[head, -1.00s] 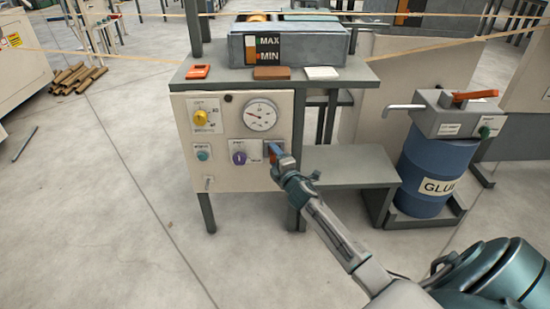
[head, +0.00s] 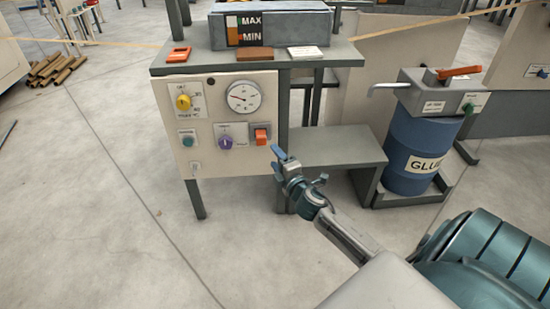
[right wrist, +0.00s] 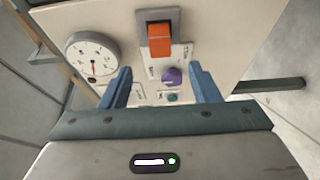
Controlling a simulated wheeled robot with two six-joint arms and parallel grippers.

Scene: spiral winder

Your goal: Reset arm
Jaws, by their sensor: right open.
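My right gripper (head: 278,163) is open and empty, in front of the right edge of the control panel (head: 205,160) and apart from it. Its two blue fingers also show in the right wrist view (right wrist: 162,90), with nothing between them but the panel behind. An orange rocker switch (head: 260,135) sits on the panel's right side, a little above and left of the gripper. The switch also shows in the right wrist view (right wrist: 159,40), above the fingertips. My left gripper is not in view.
The panel carries a yellow knob (head: 183,102), a round gauge (head: 244,96), a purple knob (head: 226,142) and a teal button (head: 188,142). A grey step (head: 330,148) and a blue glue drum (head: 410,150) stand to the right.

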